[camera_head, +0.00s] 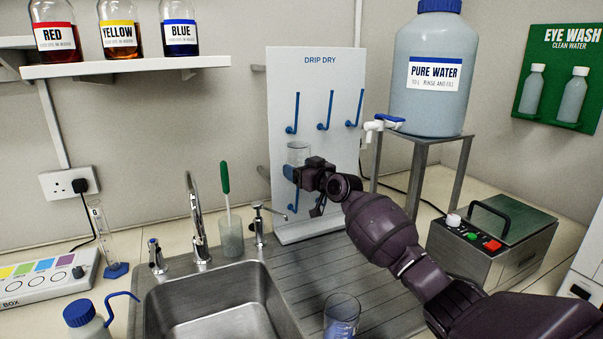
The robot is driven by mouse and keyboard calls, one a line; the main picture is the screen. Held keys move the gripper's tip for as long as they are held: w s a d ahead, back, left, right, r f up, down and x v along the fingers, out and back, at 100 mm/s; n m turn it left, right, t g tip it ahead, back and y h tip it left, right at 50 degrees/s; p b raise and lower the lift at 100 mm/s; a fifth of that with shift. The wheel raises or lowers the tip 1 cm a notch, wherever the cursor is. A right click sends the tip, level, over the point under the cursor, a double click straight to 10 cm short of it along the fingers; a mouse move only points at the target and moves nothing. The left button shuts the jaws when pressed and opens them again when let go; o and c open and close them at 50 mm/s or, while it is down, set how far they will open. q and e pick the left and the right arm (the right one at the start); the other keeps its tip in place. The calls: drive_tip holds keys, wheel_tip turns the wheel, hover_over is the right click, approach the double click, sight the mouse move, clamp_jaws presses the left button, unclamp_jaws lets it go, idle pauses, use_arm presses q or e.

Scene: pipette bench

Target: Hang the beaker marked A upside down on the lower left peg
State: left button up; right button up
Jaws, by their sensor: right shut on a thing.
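My right gripper (291,172) is shut on a clear glass beaker (298,151) in front of the white drip-dry board (334,78). The beaker is at the board's left side, above the lower left blue peg (293,201). Its mark is not readable here, and I cannot tell which end is up or whether it touches the peg. The gripper and wrist hide the beaker's lower part and some of the lower pegs. A second glass beaker (341,312) with a blue mark stands on the ribbed drainer at the bottom. My left gripper is not in view.
The three upper pegs (325,112) are bare. A sink (215,305) with a tall tap (196,215) lies left of the drainer. A pure water tank (433,110) stands on a metal stand to the right, and a metal box (490,245) sits beyond my right arm.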

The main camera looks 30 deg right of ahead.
sight(298, 192)
wheel_tip(298, 192, down, 8)
drive_tip(key=b, duration=0.4)
drive_tip(key=shift+r, duration=0.1)
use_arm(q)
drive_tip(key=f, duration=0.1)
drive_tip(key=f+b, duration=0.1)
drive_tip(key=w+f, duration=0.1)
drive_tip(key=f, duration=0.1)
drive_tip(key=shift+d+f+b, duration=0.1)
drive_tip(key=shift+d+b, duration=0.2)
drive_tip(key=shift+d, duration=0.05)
use_arm(e)
wheel_tip(298, 192, down, 2)
drive_tip(key=shift+f, duration=0.2)
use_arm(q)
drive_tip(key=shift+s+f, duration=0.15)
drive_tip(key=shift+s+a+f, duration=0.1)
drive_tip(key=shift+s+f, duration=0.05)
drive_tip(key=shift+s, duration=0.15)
use_arm(e)
drive_tip(key=o, duration=1)
